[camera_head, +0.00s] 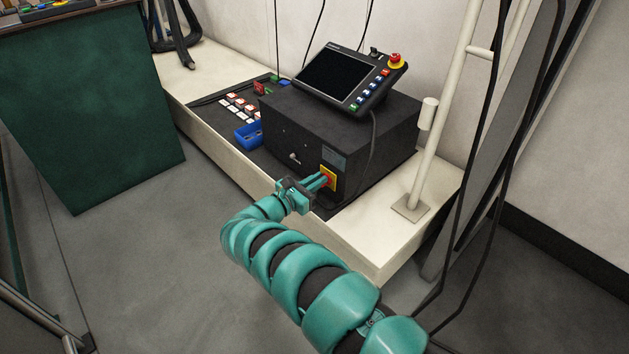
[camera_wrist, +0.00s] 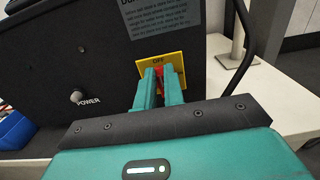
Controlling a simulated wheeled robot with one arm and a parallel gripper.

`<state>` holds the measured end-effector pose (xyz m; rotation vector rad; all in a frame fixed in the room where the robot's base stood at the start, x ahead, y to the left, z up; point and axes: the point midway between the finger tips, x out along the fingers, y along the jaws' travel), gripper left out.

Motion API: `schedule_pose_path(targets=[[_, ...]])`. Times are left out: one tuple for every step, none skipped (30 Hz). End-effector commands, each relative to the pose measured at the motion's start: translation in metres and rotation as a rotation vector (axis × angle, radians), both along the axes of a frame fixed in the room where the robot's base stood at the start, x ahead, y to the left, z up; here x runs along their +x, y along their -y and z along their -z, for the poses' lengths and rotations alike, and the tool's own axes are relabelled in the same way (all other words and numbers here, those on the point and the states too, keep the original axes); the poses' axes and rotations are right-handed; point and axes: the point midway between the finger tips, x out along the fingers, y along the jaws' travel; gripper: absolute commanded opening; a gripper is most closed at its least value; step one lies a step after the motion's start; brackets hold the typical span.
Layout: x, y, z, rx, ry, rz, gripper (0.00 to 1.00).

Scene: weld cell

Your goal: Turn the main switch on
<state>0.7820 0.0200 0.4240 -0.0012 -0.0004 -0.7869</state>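The main switch (camera_head: 323,181) is a red rotary knob on a yellow plate (camera_head: 332,178), low on the front of a black control box (camera_head: 300,140). In the wrist view the yellow plate (camera_wrist: 178,59) reads OFF above the red knob (camera_wrist: 161,71). My gripper (camera_head: 320,182) reaches the switch from the front left. Its two teal fingers (camera_wrist: 162,84) stand close together at the knob, with a narrow gap and red showing between their tips. The fingers hide most of the knob. I cannot tell whether they press on it.
A teach pendant (camera_head: 345,76) with a red emergency button (camera_head: 396,61) lies on the box. A POWER knob (camera_wrist: 77,97) sits left of the switch. A blue bin (camera_head: 248,135) stands left of the box. A white post (camera_head: 425,150) stands at the right of the bench (camera_head: 375,243).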

Motion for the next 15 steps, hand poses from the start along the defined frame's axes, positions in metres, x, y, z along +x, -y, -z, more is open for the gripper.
schedule_pose_path(targets=[[0.0004, -0.0005, -0.0003, 0.001, 0.001, -0.002, 0.0], [0.0004, -0.0006, -0.0003, 0.001, 0.001, -0.002, 0.0], [0.0004, -0.0005, -0.0005, 0.002, 0.002, -0.002, 0.0], [0.0004, -0.0004, -0.0006, 0.004, 0.004, -0.002, 0.0], [0.0004, -0.0004, -0.0008, 0.006, 0.006, -0.002, 0.0], [0.0005, -0.0002, -0.001, 0.011, 0.011, -0.002, 0.0], [0.0004, -0.0001, -0.0012, 0.014, 0.014, -0.002, 0.0], [0.0004, 0.0001, -0.0014, 0.019, 0.019, -0.002, 0.0], [0.0004, 0.0005, -0.0018, 0.028, 0.028, -0.001, 0.0], [0.0003, 0.0007, -0.002, 0.037, 0.037, -0.001, 0.0], [0.0001, 0.0009, -0.0021, 0.045, 0.045, -0.002, 0.0], [-0.0002, 0.0012, -0.0021, 0.059, 0.059, -0.002, 0.0], [-0.0006, 0.0014, -0.002, 0.071, 0.07, -0.002, 0.0], [-0.0009, 0.0018, -0.0017, 0.085, 0.084, -0.002, 0.0], [-0.0014, 0.0021, -0.0014, 0.102, 0.101, -0.003, 0.0]])
